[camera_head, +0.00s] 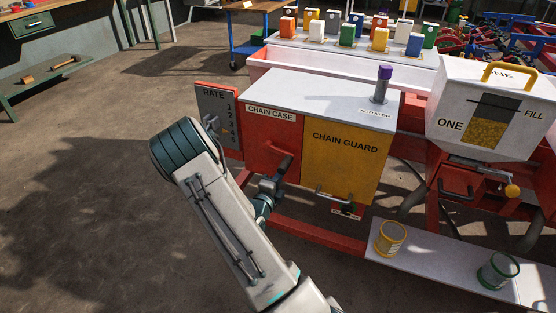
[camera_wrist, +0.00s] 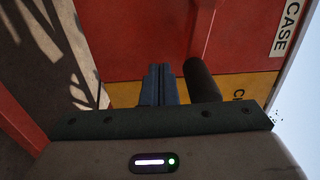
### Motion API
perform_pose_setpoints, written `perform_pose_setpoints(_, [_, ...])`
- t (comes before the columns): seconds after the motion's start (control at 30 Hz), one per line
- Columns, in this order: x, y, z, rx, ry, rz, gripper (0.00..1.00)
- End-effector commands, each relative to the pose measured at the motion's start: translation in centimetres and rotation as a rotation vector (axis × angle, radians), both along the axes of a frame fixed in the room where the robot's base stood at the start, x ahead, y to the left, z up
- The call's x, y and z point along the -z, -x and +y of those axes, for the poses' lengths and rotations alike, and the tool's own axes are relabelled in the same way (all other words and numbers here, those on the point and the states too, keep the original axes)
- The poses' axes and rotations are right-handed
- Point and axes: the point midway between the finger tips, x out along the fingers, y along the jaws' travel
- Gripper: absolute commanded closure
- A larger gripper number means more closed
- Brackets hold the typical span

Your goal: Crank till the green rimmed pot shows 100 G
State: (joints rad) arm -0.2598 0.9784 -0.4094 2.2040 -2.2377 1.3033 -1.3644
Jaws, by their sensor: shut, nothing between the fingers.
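The green rimmed pot (camera_head: 498,271) stands on the white board at the lower right; I can read no weight on it. A red crank arm (camera_head: 284,164) is on the chain case (camera_head: 270,128). In the wrist view the crank arm (camera_wrist: 205,30) runs up from a dark round handle (camera_wrist: 203,82). My gripper (camera_head: 274,184) is low in front of the chain case. In the wrist view my gripper (camera_wrist: 158,84) has its fingers together, empty, just left of the handle. I cannot tell whether they touch it.
A yellow rimmed pot (camera_head: 390,239) stands left of the green one on the white board (camera_head: 440,265). The yellow chain guard (camera_head: 344,158) and rate plate (camera_head: 217,115) flank the crank.

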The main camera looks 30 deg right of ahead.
Motion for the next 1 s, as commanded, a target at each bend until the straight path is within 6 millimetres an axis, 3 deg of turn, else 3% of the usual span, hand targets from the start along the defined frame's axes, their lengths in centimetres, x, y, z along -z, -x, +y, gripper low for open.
perform_pose_setpoints(0.6, [-0.1, 4.5, 5.9, -0.003, 0.000, 0.003, 1.00])
perform_pose_setpoints(1.0, [0.0, 5.0, 6.4, -0.001, 0.000, 0.000, 1.00])
